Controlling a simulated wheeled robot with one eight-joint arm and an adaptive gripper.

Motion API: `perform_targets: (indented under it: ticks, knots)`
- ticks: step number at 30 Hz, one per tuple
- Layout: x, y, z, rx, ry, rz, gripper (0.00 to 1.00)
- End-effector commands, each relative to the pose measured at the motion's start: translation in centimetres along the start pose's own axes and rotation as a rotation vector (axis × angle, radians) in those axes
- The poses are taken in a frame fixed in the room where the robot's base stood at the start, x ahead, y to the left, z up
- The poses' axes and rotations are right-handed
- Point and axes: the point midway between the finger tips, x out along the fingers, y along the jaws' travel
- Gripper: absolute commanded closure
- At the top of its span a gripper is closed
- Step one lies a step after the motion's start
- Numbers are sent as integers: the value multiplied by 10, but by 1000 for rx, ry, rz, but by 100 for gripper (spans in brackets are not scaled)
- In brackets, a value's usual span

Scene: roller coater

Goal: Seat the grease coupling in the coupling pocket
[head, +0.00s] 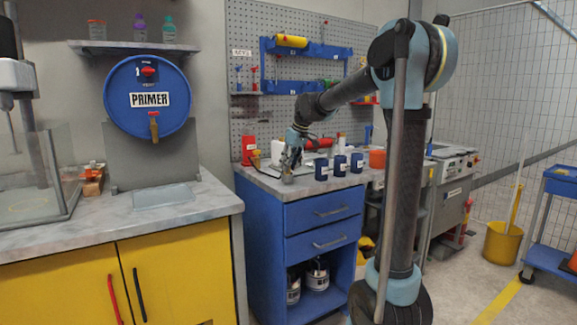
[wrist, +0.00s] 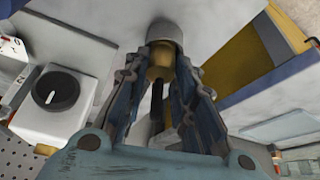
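My gripper (wrist: 166,62) has its two fingers closed in around the brass neck of a grey-capped part, which looks like the grease coupling (wrist: 164,33). A dark rod or hose shows between the fingers below the brass. In the head view my gripper (head: 290,160) points down over the left part of the blue drawer bench's top. A small grey piece (head: 287,175) shows at its tips, at or just above the bench top; I cannot tell if it touches. I cannot make out the coupling pocket in either view.
Several dark blue containers (head: 340,166) stand right of my gripper, and a red bottle (head: 248,148) left. The blue drawer bench (head: 293,221) adjoins the yellow-doored cabinet (head: 178,275).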

Motion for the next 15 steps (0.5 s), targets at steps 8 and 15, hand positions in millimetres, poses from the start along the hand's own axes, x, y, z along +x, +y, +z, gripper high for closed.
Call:
perform_targets:
  ticks: [8, 15]
  knots:
    - [0, -1, 0, -1, 0, 0, 56]
    - [-5, -1, -1, -1, 0, 0, 56]
